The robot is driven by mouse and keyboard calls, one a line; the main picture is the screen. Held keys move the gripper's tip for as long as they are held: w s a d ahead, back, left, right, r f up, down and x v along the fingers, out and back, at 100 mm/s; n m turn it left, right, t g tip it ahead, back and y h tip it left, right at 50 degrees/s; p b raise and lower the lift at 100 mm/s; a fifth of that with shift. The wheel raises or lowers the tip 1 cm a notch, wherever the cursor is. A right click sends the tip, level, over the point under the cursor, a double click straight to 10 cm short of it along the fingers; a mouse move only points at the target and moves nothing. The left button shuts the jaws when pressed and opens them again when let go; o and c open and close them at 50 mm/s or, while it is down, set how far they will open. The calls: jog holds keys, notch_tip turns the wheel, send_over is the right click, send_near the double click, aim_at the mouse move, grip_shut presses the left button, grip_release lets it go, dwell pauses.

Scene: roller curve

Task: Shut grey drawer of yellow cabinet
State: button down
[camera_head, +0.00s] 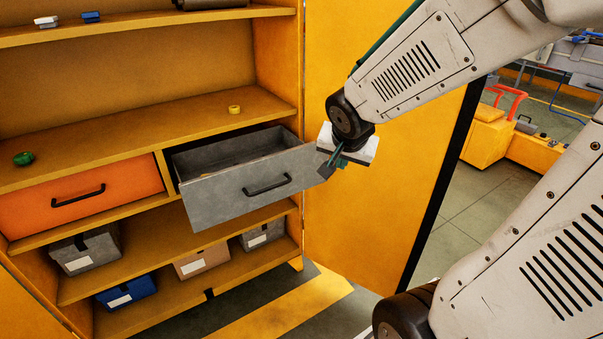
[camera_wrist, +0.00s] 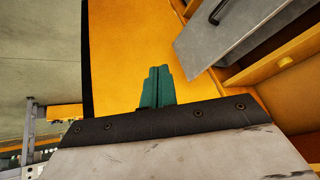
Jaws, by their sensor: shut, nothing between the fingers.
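The grey drawer (camera_head: 247,193) of the yellow cabinet (camera_head: 120,130) is pulled out, with its black handle (camera_head: 267,186) on the front. Part of its inside shows from above. My gripper (camera_head: 333,164) is shut and empty, just right of the drawer front's right edge in the head view. I cannot tell whether it touches the drawer. In the wrist view the green fingers of my gripper (camera_wrist: 158,88) are together. The grey drawer (camera_wrist: 240,35) shows there at the upper right, apart from the fingertips in the picture.
An orange drawer (camera_head: 85,197) left of the grey one is closed. The open yellow cabinet door (camera_head: 380,200) stands behind and right of my gripper. Boxes, including a blue bin (camera_head: 127,290), sit on the lower shelves.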

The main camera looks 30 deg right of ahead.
jog(key=w+d+f+m+t, duration=0.2)
jog(key=w+d+f+m, duration=0.15)
jog(key=w+f, duration=0.2)
jog(key=m+t+y, duration=0.2)
jog(key=m+y, duration=0.1)
jog(key=m, duration=0.1)
send_near(300, 177)
jog(key=s+f+x, duration=0.1)
jog(key=x, duration=0.4)
jog(key=shift+w+d+r, duration=0.1)
jog(key=shift+w+d, duration=0.1)
jog(key=shift+w, duration=0.65)
jog(key=shift+w, duration=0.15)
